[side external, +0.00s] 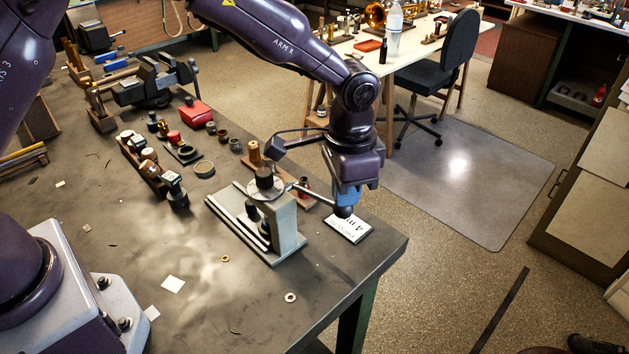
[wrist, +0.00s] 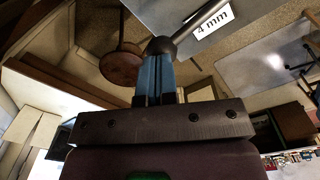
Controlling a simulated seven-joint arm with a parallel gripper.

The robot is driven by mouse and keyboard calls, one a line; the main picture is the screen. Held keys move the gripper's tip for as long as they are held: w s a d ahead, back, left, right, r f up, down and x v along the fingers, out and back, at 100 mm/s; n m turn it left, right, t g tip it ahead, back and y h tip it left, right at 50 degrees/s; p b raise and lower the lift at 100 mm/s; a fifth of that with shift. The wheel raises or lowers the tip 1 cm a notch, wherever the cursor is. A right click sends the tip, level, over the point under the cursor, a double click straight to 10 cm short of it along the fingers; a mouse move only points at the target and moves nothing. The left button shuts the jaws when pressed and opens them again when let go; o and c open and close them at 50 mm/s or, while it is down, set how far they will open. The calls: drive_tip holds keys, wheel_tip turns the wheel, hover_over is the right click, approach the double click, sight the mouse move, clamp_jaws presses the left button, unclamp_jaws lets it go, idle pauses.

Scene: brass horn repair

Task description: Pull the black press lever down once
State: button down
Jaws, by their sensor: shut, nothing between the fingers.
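The press (side external: 286,228) stands on a grey base near the bench's front right corner. Its lever (side external: 312,194) slopes from the press head down to the right and ends in a black knob (side external: 343,211). My gripper (side external: 346,203) is shut and empty, with its blue fingers pointing down right above the knob. In the wrist view the knob (wrist: 160,46) covers the ends of the shut blue fingers (wrist: 155,62), and the lever runs up to the right. Fingertips and knob overlap in both views; I cannot tell how firmly they touch.
A white card (side external: 348,228) lies below the knob; its "4 mm" print shows in the wrist view (wrist: 211,23). Small parts and a red box (side external: 196,114) are behind the press. A ring washer (side external: 290,297) lies in front. A chair (side external: 440,70) stands beyond the bench.

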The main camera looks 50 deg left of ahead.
drive_tip(key=shift+r, duration=2.65)
drive_tip(key=s+a+r+n+t, duration=0.2)
drive_tip(key=s+a+r, duration=0.4)
drive_tip(key=s+a, duration=0.3)
drive_tip(key=s+a+r+n+t, duration=0.3)
drive_tip(key=s+a+r, duration=0.4)
drive_tip(key=s, duration=0.7)
drive_tip(key=shift+s+a+r+n+t, duration=0.25)
drive_tip(key=shift+a+n, duration=0.25)
drive_tip(key=shift+a, duration=0.35)
